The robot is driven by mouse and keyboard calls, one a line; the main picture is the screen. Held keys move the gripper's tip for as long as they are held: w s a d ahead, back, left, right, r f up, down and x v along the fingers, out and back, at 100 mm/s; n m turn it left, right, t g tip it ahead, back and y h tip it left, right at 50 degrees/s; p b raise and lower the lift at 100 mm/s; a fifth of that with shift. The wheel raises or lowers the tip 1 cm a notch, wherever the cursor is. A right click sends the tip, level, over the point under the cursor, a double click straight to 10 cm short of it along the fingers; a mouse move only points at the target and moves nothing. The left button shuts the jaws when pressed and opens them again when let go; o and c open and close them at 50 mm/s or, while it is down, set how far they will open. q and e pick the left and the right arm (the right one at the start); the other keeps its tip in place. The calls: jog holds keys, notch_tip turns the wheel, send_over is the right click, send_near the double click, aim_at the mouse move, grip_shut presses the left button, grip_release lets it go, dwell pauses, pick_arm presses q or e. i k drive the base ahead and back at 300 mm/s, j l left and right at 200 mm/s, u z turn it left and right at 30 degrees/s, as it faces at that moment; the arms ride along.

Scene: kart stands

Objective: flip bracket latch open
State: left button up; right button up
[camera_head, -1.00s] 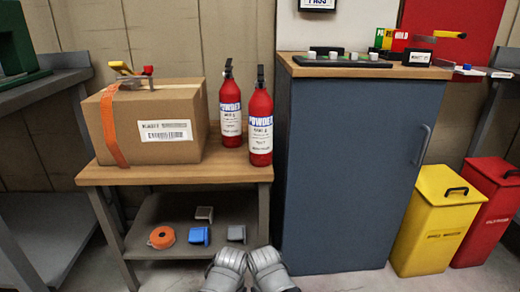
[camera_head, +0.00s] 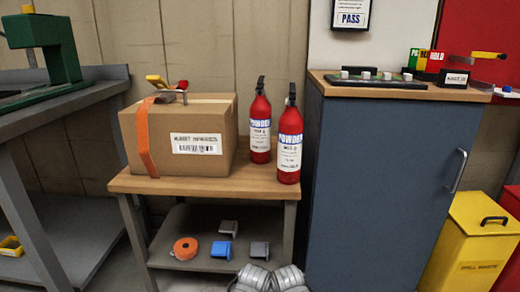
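I cannot make out a thing that is clearly the bracket latch. A small metal piece with a yellow lever (camera_head: 157,82) and a red knob sits on top of the cardboard box (camera_head: 200,147). Another yellow lever (camera_head: 489,55) sticks out at the right end of the blue cabinet's top. Two red extinguishers (camera_head: 290,142) stand upright on the wooden bench top beside the box. Two grey rounded parts of mine show at the bottom edge, side by side. No gripper fingers show, and nothing of mine touches these things.
The bench's lower shelf holds an orange roll (camera_head: 186,248), a blue piece (camera_head: 220,250) and grey pieces. The blue cabinet (camera_head: 382,170) stands right of the bench, with a yellow bin (camera_head: 468,245) beside it. A grey table (camera_head: 75,112) with a green machine is at left.

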aim_at(476, 54)
jog(key=z, duration=1.3)
